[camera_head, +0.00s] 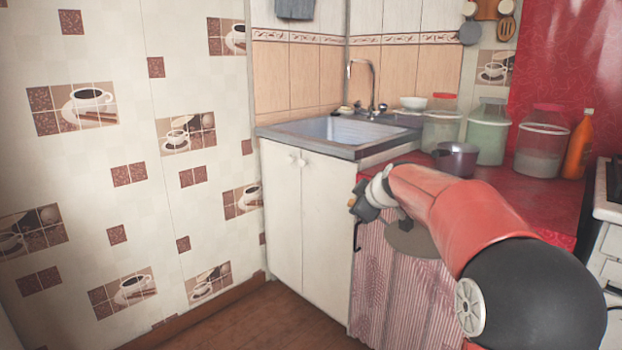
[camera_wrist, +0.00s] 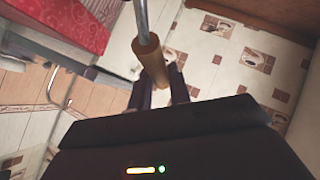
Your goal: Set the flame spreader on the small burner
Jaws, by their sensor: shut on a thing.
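My gripper (camera_wrist: 165,92) is shut on the wooden handle of the flame spreader (camera_wrist: 150,62). The handle sits between the fingers, and a thin metal rod runs from it out of the top of the wrist view. In the head view my gripper (camera_head: 358,207) is in front of the red counter's left end. A grey-brown round plate, apparently the flame spreader's disc (camera_head: 408,243), shows below my arm, partly hidden by it. The stove (camera_head: 608,205) is cut off at the right edge; I cannot make out the small burner.
A dark pot (camera_head: 456,162) stands on the red counter (camera_head: 545,205), with several red-lidded or pale jars (camera_head: 541,143) and an orange bottle (camera_head: 580,148) behind. A sink (camera_head: 340,132) is to the left. A striped curtain (camera_head: 385,290) hangs below the counter. Open floor lies front left.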

